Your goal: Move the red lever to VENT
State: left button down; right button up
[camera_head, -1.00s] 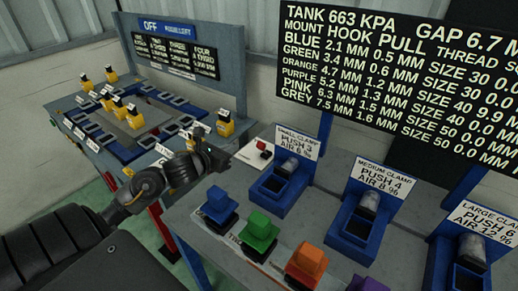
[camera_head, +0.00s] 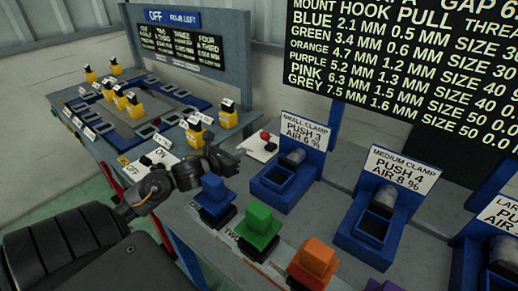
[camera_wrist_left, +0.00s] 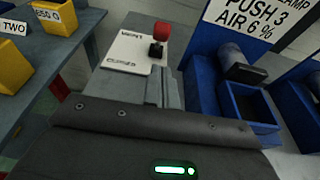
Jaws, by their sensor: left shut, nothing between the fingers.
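The red lever (camera_head: 265,136) has a red knob on a short black stem. It stands on a white plate (camera_head: 257,150) at the far left edge of the grey bench. In the left wrist view the red knob (camera_wrist_left: 161,31) leans over the plate's right side. The white plate (camera_wrist_left: 131,55) there reads VENT at its far end and CLOSED at its near end. Which mark the lever points to is unclear. My left gripper (camera_head: 234,157) is shut and empty, just left of and nearer than the lever, apparently apart from it. My right gripper is not in view.
The blue small clamp (camera_head: 284,181) stands right of the lever, with its sign behind. Blue (camera_head: 213,190), green (camera_head: 259,223) and orange (camera_head: 316,259) blocks line the bench front. A second table (camera_head: 95,140) with yellow blocks lies left, across a gap.

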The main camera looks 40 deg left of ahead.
pick_arm(q)
jog(key=shift+w, duration=0.15)
jog(key=p, duration=0.2)
send_near(267, 141)
jog(key=w, duration=0.1)
jog(key=w+a+f, duration=0.1)
jog(key=w, duration=0.1)
jog(key=w+f, duration=0.1)
jog(key=w, duration=0.1)
jog(key=shift+a+f, duration=0.2)
jog(key=shift+w+f, duration=0.3)
jog(key=shift+w, duration=0.3)
jog(key=shift+d, duration=0.1)
